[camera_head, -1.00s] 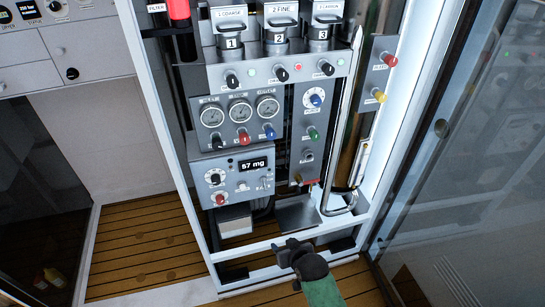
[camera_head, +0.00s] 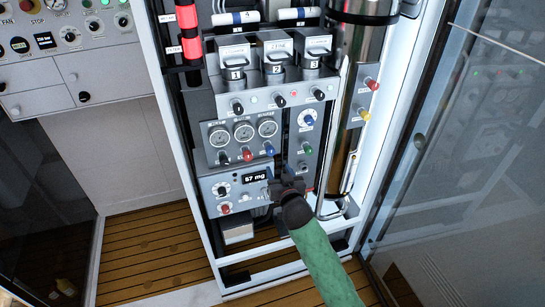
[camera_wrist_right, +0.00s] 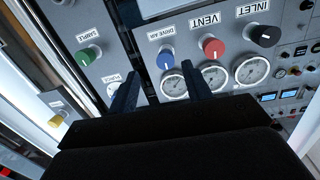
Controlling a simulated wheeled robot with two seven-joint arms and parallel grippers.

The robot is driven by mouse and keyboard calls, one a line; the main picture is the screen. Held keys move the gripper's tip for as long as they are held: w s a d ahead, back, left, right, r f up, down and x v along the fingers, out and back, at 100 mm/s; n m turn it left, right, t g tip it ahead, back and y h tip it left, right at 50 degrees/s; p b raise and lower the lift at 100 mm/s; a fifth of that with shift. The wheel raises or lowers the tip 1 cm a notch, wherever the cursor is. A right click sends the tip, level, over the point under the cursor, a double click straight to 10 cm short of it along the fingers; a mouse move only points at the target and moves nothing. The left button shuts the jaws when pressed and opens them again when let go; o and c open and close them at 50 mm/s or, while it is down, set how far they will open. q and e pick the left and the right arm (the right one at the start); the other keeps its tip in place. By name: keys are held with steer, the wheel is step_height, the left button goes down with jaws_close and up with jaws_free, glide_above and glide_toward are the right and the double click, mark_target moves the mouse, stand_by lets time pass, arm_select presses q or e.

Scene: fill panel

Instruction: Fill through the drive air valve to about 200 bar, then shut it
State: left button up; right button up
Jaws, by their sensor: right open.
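The drive air valve is a blue knob (camera_head: 269,149) under the right-hand gauge (camera_head: 267,129) of the row of three. In the right wrist view its blue knob (camera_wrist_right: 165,60) shows below the label DRIVE AIR, in the gap between my fingertips and beyond them. My right gripper (camera_head: 284,174) is in front of the panel, below and slightly right of the blue knob in the head view. It is open and empty, and its fingers (camera_wrist_right: 160,68) show no contact with the knob. The gauge needles are too small to read. My left gripper is out of view.
A red vent knob (camera_wrist_right: 214,48) and a black inlet knob (camera_wrist_right: 264,35) sit beside the blue one; a green sample knob (camera_wrist_right: 91,54) is on the other side. A display (camera_head: 255,177) reads 57 mg. A glass door (camera_head: 455,150) stands at the right.

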mark_target(272, 153)
steer(key=w+p, duration=0.1)
steer(key=w, duration=0.1)
steer(key=w+a+r+m, duration=0.1)
steer(key=w, duration=0.1)
steer(key=w+a+m+p, duration=0.1)
steer(key=w, duration=0.1)
steer(key=shift+r+t+p, duration=0.2)
steer(key=shift+t+p, duration=0.1)
steer(key=shift+t, duration=0.1)
steer(key=shift+x, duration=0.8)
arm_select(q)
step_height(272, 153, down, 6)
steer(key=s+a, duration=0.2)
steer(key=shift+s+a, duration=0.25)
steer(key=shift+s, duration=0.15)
arm_select(e)
steer(key=shift+f, duration=0.1)
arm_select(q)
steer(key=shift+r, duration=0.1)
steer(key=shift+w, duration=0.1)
arm_select(e)
steer(key=c, duration=1)
steer(key=shift+o, duration=0.2)
